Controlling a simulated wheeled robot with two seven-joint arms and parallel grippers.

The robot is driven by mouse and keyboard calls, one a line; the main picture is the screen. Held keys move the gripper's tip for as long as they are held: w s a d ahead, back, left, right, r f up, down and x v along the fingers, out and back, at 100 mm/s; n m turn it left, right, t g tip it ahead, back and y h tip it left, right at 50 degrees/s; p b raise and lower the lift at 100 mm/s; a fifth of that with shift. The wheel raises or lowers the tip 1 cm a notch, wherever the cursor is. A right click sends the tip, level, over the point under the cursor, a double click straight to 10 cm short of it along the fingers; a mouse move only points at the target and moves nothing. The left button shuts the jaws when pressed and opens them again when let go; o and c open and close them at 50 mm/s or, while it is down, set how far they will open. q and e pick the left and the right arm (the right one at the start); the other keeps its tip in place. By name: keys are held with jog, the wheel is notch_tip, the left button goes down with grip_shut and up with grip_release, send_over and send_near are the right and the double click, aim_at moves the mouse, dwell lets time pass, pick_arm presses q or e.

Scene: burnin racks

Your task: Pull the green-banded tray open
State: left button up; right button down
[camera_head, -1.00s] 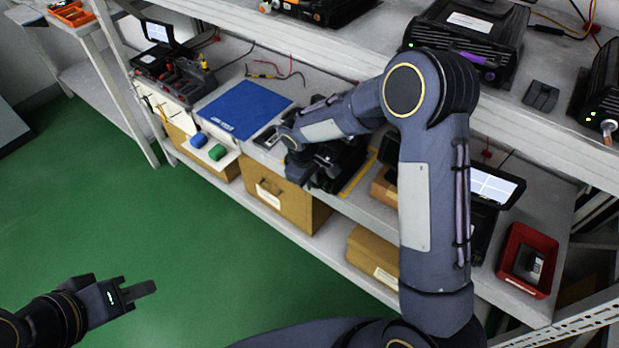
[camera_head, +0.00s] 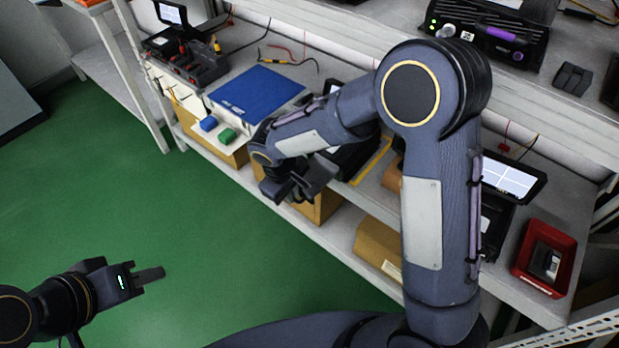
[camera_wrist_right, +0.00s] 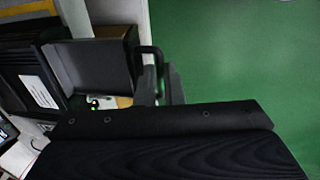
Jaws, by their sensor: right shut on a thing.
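In the right wrist view, a grey tray (camera_wrist_right: 95,68) stands out from a black slotted unit (camera_wrist_right: 30,75) that has a white label. A dark handle (camera_wrist_right: 151,52) is at the tray's outer end. My right gripper (camera_wrist_right: 166,88) is shut on this handle. In the head view, my right gripper (camera_head: 288,188) is at the bench's front edge, and my own arm covers most of the unit (camera_head: 352,158). I cannot clearly make out a green band on the tray. My left gripper (camera_head: 148,275) hangs over the green floor, away from the bench; its jaw gap is unclear.
Cardboard boxes (camera_head: 380,245) stand on the lower shelf. A red bin (camera_head: 545,260) is at the right. The floor in front is clear.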

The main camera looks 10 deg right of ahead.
jog(key=shift+s+a, duration=0.85)
jog(key=shift+a, duration=0.25)
jog(key=c, duration=1.8)
grip_release()
jog(key=r, duration=0.5)
jog(key=s+a+r+p, duration=0.1)
jog(key=r, duration=0.1)
jog(key=shift+r, duration=0.4)
